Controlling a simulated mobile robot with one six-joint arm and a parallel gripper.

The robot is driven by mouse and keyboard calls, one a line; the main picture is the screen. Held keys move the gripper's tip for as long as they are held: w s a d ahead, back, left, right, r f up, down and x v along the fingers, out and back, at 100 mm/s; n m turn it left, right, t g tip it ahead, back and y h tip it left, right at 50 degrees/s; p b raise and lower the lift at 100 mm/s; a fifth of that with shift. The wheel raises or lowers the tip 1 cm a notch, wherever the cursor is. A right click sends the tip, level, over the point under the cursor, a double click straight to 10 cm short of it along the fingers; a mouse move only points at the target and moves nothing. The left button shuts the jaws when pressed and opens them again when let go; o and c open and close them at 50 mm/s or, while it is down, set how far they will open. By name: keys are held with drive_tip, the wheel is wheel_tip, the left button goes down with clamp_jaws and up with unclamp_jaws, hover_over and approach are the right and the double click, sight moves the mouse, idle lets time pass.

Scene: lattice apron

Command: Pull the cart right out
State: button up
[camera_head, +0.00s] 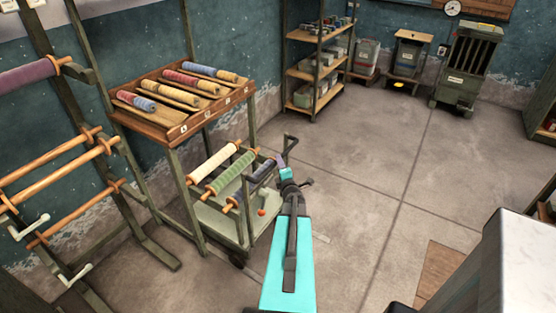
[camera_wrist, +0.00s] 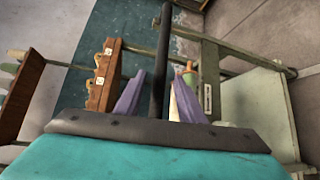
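The cart (camera_head: 222,222) is a pale green wheeled frame holding several fabric rolls. It stands partly under the wooden sample stand, its near end sticking out into the aisle. A post with a short bar (camera_head: 291,138) rises at its near right end. My gripper (camera_head: 284,162) is at that end, close to the bar. In the wrist view, a dark bar (camera_wrist: 163,50) runs between the purple fingers of my gripper (camera_wrist: 160,80). Gaps show on both sides of the bar, so the fingers look open around it. A pale green panel (camera_wrist: 252,112), seemingly the cart's deck, shows at right.
The sample stand (camera_head: 175,130) with small rolls on top is over the cart's back part. A roll rack (camera_head: 70,170) stands at left. Shelves (camera_head: 318,70) and bins are along the back wall. A white-topped counter (camera_head: 530,250) is at lower right. The middle floor is clear.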

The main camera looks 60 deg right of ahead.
drive_tip(key=shift+p+x, duration=0.55)
drive_tip(key=shift+x, duration=1.65)
clamp_jaws()
